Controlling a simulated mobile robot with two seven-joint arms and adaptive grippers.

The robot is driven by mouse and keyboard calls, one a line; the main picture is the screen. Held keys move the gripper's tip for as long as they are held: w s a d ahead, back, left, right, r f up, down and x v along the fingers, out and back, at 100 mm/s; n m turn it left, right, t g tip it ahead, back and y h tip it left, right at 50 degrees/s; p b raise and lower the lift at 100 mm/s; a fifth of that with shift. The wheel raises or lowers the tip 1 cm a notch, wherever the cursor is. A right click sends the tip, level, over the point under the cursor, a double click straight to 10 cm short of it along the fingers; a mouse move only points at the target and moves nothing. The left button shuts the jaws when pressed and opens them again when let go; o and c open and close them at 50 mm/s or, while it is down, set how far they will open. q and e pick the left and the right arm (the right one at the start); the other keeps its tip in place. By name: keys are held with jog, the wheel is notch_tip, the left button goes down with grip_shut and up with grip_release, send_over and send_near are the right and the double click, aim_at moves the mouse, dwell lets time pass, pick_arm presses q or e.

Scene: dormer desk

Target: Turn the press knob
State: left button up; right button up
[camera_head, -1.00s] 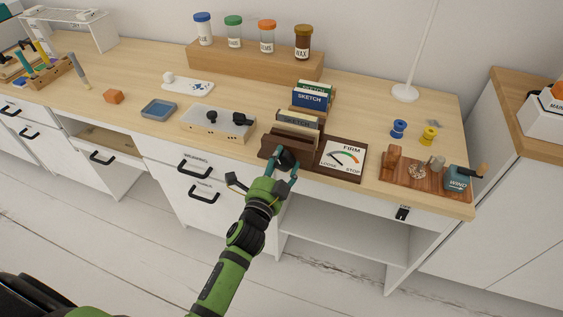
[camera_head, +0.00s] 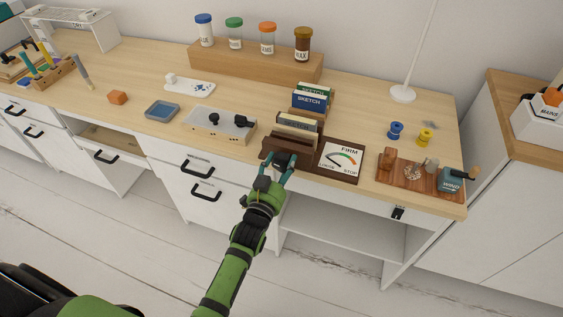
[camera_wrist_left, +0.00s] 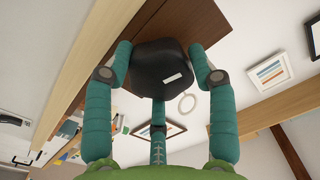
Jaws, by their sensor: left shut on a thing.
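The press is a dark brown wooden block (camera_head: 292,146) at the front edge of the desk, beside a dial card (camera_head: 341,158) marked LOOSE, FIRM and STOP. The dial's needle is thin and its exact reading is hard to make out. The black press knob (camera_wrist_left: 162,66) faces front and carries a small white mark. My left gripper (camera_head: 279,168) is shut on the knob; in the left wrist view its teal fingers (camera_wrist_left: 165,65) lie on both sides of it. In the head view the fingers mostly hide the knob. My right gripper is not in view.
A grey box with black knobs (camera_head: 218,124) stands left of the press. Booklets (camera_head: 313,98) stand behind it. A wooden board with a blue WIND block (camera_head: 450,180) lies to the right. Drawers with black handles are below the desk edge.

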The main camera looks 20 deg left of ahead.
pick_arm(q)
jog(key=n+p, duration=0.1)
jog(key=n, duration=0.3)
jog(key=shift+a+r+n, duration=0.1)
jog(key=shift+n, duration=0.2)
jog(key=n+p, duration=0.1)
jog(key=n, duration=0.3)
jog(key=shift+n, duration=0.3)
jog(key=n, duration=0.4)
jog(key=shift+n+p, duration=0.3)
jog(key=n, duration=0.5)
jog(key=shift+d+b, duration=0.2)
jog(key=shift+b, duration=0.15)
jog(key=n+b, duration=0.1)
jog(key=n, duration=0.4)
jog(key=shift+n, duration=0.4)
jog(key=n+b, duration=0.2)
jog(key=n, duration=0.9)
jog(key=shift+n+b, duration=0.4)
jog(key=n, duration=0.5)
jog(key=shift+w+a+r, duration=0.1)
jog(key=shift+r, duration=0.05)
jog(key=shift+n, duration=0.3)
